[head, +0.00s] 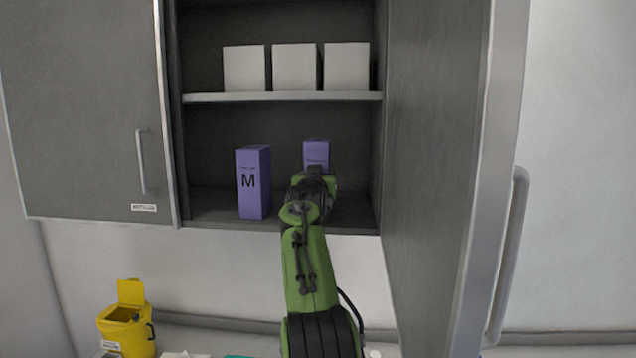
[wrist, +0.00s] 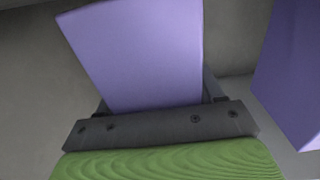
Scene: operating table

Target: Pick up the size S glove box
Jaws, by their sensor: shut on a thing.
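A purple box (head: 316,152) stands on the right of the cabinet's lower shelf in the head view, mostly hidden behind my arm; its size letter is not visible. In the wrist view this purple box (wrist: 140,55) is between the jaws of my gripper (wrist: 160,110), which is shut on it. In the head view my gripper is hidden behind my own arm. A second purple box (head: 253,182), marked M, stands upright to the left on the same shelf. A purple box (wrist: 300,75) also shows at the right edge of the wrist view, apart from my gripper.
The upper shelf (head: 283,98) holds three white boxes (head: 295,67) above my gripper. The open cabinet door (head: 435,150) is close on the right; a closed door (head: 80,110) is on the left. A yellow bin (head: 127,325) stands at the lower left.

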